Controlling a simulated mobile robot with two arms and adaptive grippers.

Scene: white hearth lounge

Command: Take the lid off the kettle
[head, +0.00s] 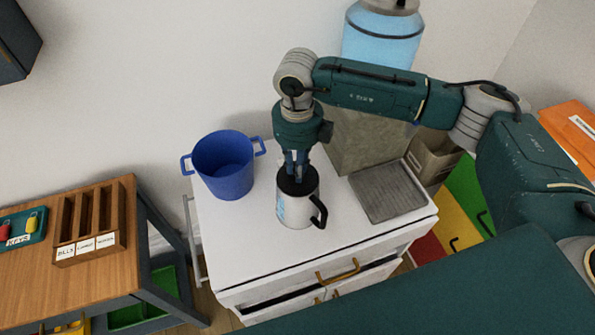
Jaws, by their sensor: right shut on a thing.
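The kettle (297,207) stands upright on the white cabinet top, a pale metallic body with a black handle on its right side and a blue mark on its left. Its dark lid (298,184) shows at the top, partly hidden by my fingers. My right gripper (296,172) points straight down over the kettle and is shut at the middle of the lid, seemingly on its knob, which the fingers hide. I cannot tell any gap between lid and kettle. My left gripper is not in the view.
A blue two-handled pot (224,167) stands left of the kettle on the white cabinet (245,255). A grey ridged tray (388,191) lies to the right. A water dispenser with a blue bottle (380,40) stands behind. A wooden desk (95,270) is at the left.

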